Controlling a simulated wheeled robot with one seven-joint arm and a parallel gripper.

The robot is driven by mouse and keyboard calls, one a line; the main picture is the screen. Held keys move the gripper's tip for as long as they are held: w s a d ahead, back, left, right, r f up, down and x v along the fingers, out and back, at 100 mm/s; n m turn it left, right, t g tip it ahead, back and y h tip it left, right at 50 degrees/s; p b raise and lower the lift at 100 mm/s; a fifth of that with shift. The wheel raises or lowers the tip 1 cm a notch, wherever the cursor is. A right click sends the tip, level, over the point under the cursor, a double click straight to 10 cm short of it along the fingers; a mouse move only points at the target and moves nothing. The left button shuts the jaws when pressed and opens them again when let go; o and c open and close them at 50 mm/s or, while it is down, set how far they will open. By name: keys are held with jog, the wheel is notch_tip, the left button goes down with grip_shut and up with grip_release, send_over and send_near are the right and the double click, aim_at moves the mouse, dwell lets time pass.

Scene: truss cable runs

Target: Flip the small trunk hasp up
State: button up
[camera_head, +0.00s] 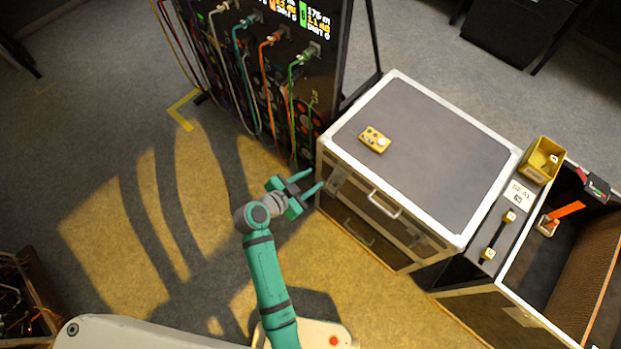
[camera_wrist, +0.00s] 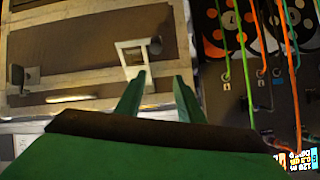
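The trunk (camera_head: 420,130) has a grey lid, pale metal edging and dark sides. A small pale metal hasp (camera_head: 336,181) sits near the left end of its front. In the wrist view this hasp (camera_wrist: 133,58) is a light frame-like plate with a dark part beside it, just beyond the fingertips. Whether it is up or down is hard to tell. My teal gripper (camera_head: 309,182) is open and empty, its fingers pointing at the hasp with a small gap. The open fingers (camera_wrist: 160,78) also show in the wrist view, nearer the camera than the hasp.
A rack (camera_head: 265,85) with coloured cables stands close behind my gripper. A yellow device (camera_head: 375,139) lies on the trunk lid. A handle (camera_head: 384,206) projects from the front. An open case (camera_head: 480,300) stands at right. Floor left of my arm is clear.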

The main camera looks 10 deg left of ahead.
jog(key=v, duration=1)
jog(key=shift+r, duration=0.15)
jog(key=shift+s+a, duration=0.1)
jog(key=shift+s, duration=0.1)
